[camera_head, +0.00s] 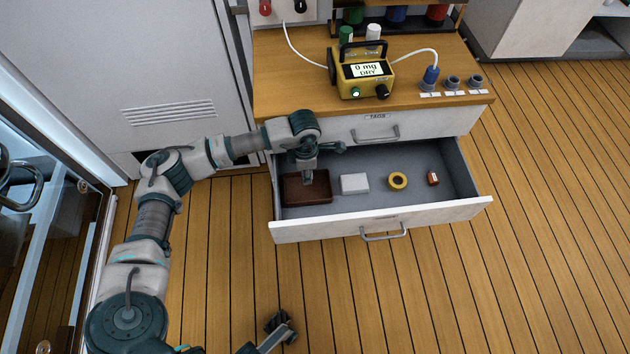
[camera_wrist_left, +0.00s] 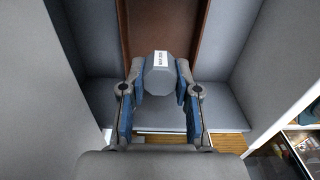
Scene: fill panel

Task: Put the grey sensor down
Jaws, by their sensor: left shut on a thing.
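The grey sensor (camera_wrist_left: 160,75) is a short faceted grey block with a white printed label. In the left wrist view it sits between the two fingertips of my left gripper (camera_wrist_left: 160,88), which is shut on it. In the head view my left gripper (camera_head: 308,168) reaches down into the left part of the open drawer, over a brown tray-like thing (camera_head: 318,190). The same brown surface shows behind the sensor in the wrist view (camera_wrist_left: 185,30). I cannot tell whether the sensor touches it. The sensor is mostly hidden by the gripper in the head view.
The open drawer (camera_head: 440,213) also holds a white box (camera_head: 355,183), a yellow ring (camera_head: 398,181) and a small red-brown block (camera_head: 433,178).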

